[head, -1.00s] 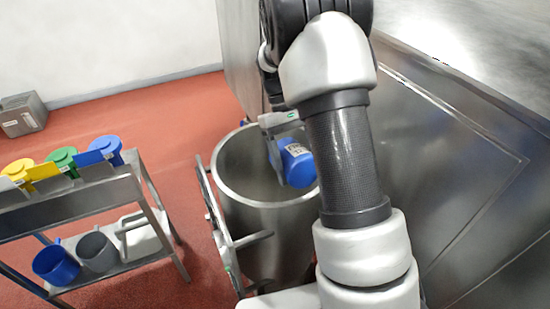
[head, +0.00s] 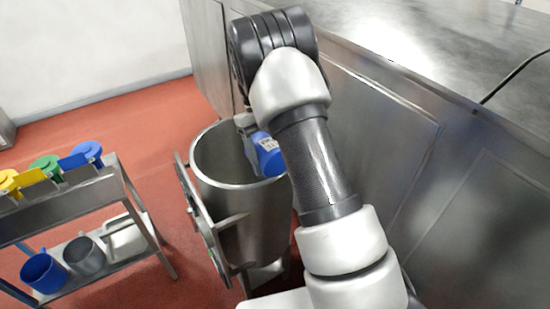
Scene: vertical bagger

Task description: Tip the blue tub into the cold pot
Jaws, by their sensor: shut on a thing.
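A blue tub (head: 268,155) with a pale label is held over the mouth of a tall steel pot (head: 244,199). The tub looks tilted on its side, and my arm hides part of it. My gripper (head: 250,135) is shut on the tub at its upper left side. The fingertips are small and partly hidden. The pot stands on the floor against a steel cabinet, and its inside shows only bare grey wall. I cannot see whether anything is falling from the tub.
A steel counter (head: 400,40) runs along the right.

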